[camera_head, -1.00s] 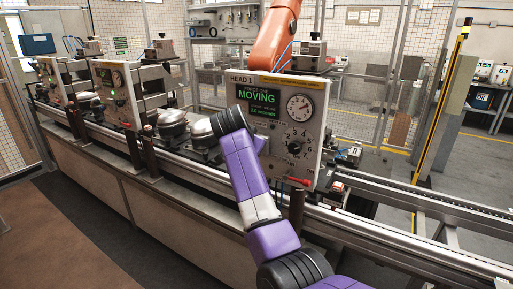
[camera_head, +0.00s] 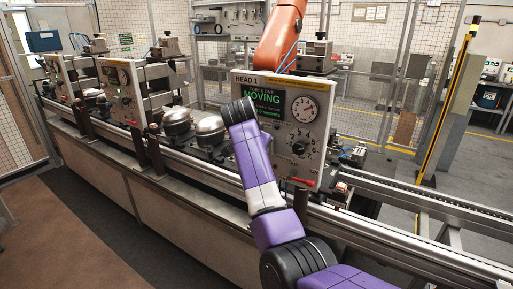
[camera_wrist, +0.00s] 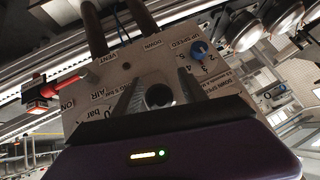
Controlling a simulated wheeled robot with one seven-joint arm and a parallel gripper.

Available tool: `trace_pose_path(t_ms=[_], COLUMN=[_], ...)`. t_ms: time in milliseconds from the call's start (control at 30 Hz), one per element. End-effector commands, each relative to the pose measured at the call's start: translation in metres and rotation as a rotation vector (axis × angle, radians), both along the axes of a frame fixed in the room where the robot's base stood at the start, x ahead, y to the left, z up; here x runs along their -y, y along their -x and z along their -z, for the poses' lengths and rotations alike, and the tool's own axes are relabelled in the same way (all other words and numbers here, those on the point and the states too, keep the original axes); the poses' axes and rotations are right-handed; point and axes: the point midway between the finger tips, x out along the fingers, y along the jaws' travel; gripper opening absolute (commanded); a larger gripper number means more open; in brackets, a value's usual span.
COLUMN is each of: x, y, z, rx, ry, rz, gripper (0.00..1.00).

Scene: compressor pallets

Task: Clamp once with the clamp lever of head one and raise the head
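The head one panel (camera_head: 310,160) stands upright at the centre of the head view, with a green "MOVING" display (camera_head: 262,98), a round gauge (camera_head: 303,108) and a selector dial (camera_head: 298,149). A red handle (camera_head: 303,182) sits at its lower right edge; it also shows in the wrist view (camera_wrist: 66,85). My gripper (camera_wrist: 160,85) is at the panel face, hidden behind my purple wrist in the head view. Its fingers are apart, on either side of a dark round knob-like part (camera_wrist: 159,96). I cannot tell whether they touch it, or whether it is the clamp lever.
A blue knob (camera_wrist: 198,48) is close to the right finger. Domed compressors (camera_head: 209,131) stand on the line left of the panel. A second head panel (camera_head: 119,92) stands further left. An orange robot arm (camera_head: 284,30) is behind. The dark floor in front is clear.

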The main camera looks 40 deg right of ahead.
Motion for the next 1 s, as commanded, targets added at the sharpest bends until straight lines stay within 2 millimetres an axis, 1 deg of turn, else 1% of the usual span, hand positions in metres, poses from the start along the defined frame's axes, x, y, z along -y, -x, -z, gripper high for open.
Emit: trace_pose_path(t_ms=[167, 267, 367, 500, 700, 833, 1000], x=[0.0, -0.004, -0.011, -0.024, -0.038, -0.043, -0.043], y=[0.0, 0.002, 0.008, 0.019, 0.031, 0.035, 0.036], z=[0.0, -0.004, -0.012, -0.029, -0.048, -0.053, -0.054], rx=[0.0, 0.001, 0.002, 0.004, 0.002, 0.001, -0.001], ry=[0.0, 0.001, 0.001, 0.001, 0.001, 0.001, 0.0], rz=[0.0, -0.001, -0.001, -0.002, -0.001, -0.001, -0.001], gripper=[0.5, 0.5, 0.5, 0.5, 0.5, 0.5, 0.5])
